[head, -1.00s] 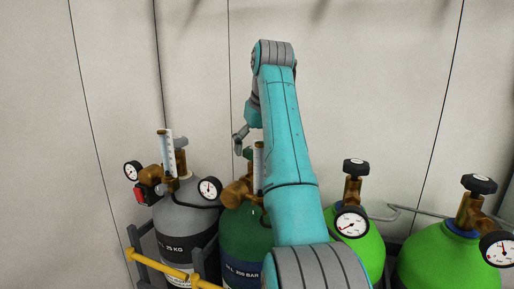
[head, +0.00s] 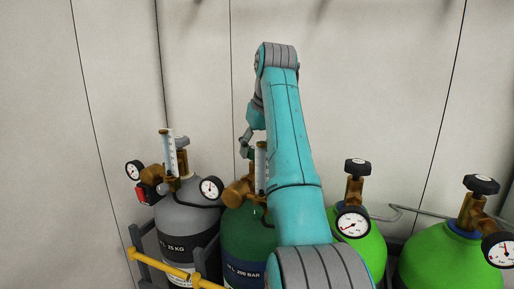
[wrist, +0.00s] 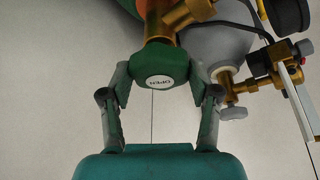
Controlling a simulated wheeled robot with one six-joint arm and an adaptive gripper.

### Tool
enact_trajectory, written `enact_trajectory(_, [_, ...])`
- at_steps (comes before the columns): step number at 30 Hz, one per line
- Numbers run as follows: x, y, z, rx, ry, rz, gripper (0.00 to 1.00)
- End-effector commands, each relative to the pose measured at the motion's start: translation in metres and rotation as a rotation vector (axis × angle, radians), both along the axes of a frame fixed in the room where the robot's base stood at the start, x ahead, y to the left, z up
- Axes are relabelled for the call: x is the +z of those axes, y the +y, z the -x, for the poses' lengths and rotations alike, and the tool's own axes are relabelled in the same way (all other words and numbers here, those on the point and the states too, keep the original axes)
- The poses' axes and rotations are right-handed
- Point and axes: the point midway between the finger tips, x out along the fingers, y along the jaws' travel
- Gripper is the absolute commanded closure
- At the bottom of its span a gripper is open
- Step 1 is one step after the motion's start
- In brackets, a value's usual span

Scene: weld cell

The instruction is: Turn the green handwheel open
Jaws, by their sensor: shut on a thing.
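The green handwheel (wrist: 160,62) sits on a brass valve in the wrist view, with a white round label reading OPEN, upside down in the picture. My gripper (wrist: 159,84) is shut on it, one finger on each side of its rim. In the head view my gripper (head: 246,148) is above the dark green cylinder (head: 245,238), behind its brass regulator; my arm hides part of the cylinder, and the handwheel is hard to make out there.
A grey cylinder (head: 185,222) with gauges and a flow tube (head: 169,152) stands close on the left. Two bright green cylinders with black handwheels (head: 358,167) (head: 482,184) stand right. A yellow rail (head: 160,265) runs in front. The pale wall is behind.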

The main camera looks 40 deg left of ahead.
Motion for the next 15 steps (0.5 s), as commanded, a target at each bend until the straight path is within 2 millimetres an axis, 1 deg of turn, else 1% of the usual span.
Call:
enact_trajectory(5, [-0.0009,-0.0012,-0.0014,0.096,0.002,0.002,0.73])
enact_trajectory(15, [-0.0004,-0.0014,-0.0025,0.356,0.003,0.001,0.73])
